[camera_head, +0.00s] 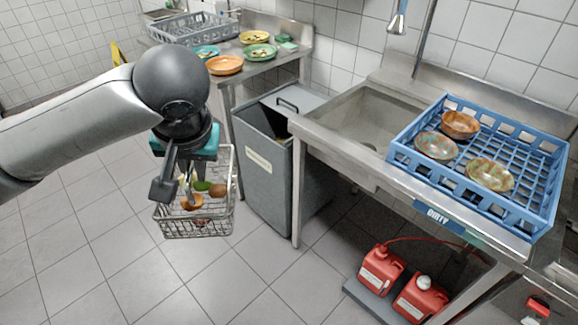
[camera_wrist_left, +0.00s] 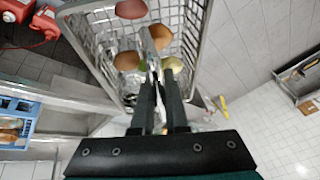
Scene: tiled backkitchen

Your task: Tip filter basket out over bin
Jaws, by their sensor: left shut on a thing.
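The filter basket (camera_head: 195,229) is a wire mesh basket holding several brown, orange, green and yellow food scraps. My left gripper (camera_head: 176,182) is shut on it, and the basket hangs roughly level above the tiled floor. In the left wrist view the gripper (camera_wrist_left: 160,85) points into the basket (camera_wrist_left: 95,52), with scraps around the fingertips; the exact gripped part is hard to see. The grey bin (camera_head: 262,185) stands just right of the basket in the head view. It is open at the top front, with a dark inside. My right gripper is out of view.
A steel sink (camera_head: 355,125) with a blue dish crate (camera_head: 470,215) stands to the right. A steel table with plates (camera_head: 225,65) and a grey rack (camera_head: 190,30) is behind. Red canisters (camera_head: 382,270) sit below the sink. Floor in front is clear.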

